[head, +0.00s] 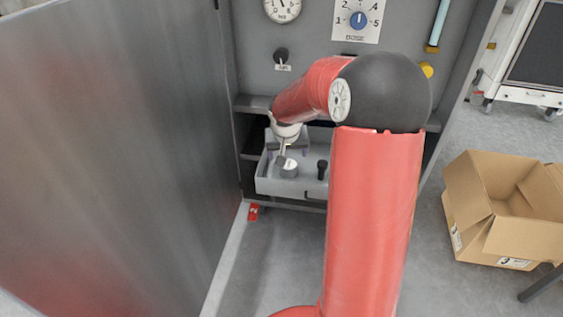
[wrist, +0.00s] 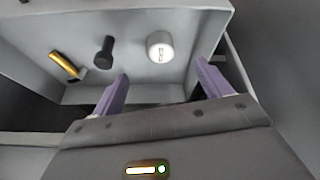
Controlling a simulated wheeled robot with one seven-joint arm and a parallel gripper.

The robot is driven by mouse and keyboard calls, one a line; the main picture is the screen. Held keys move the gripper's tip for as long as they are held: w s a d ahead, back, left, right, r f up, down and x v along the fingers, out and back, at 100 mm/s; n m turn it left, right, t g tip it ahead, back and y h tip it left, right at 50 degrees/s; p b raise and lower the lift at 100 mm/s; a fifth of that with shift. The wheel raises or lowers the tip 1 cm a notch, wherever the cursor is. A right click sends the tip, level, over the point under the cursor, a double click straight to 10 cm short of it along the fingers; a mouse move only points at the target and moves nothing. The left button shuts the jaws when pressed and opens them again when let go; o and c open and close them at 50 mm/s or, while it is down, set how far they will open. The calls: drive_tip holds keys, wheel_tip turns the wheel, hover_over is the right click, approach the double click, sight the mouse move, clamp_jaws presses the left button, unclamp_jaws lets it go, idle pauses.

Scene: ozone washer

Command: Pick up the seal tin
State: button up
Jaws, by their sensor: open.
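The seal tin appears to be the short, pale round can with a small dark mark on its lid (wrist: 160,50). It stands in a light grey open drawer or tray (wrist: 25,50), and it also shows in the head view (head: 289,169). My gripper (wrist: 161,70) is open and empty, with its two purple fingers spread. In the wrist view the tin appears between and just beyond the fingertips. I cannot tell the height gap. In the head view my gripper (head: 283,158) is beside the tin and partly hidden by my wrist.
In the same tray are a black knobbed object (wrist: 104,50) and a yellow-and-dark tool (wrist: 66,66). The tray's walls are close around. A large grey door panel (head: 120,150) stands open at left. An open cardboard box (head: 470,200) sits on the floor at right.

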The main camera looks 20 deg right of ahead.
approach(289, 164)
wheel_tip(289, 164, down, 3)
drive_tip(key=shift+m, duration=0.4)
drive_tip(key=x, duration=0.3)
drive_tip(key=w+x, duration=0.1)
drive_tip(key=x, duration=0.3)
drive_tip(key=shift+d+f+b, duration=0.1)
drive_tip(key=shift+d+b, duration=0.2)
drive_tip(key=shift+b, duration=0.05)
drive_tip(key=c, duration=1.1)
drive_tip(key=shift+r, duration=0.2)
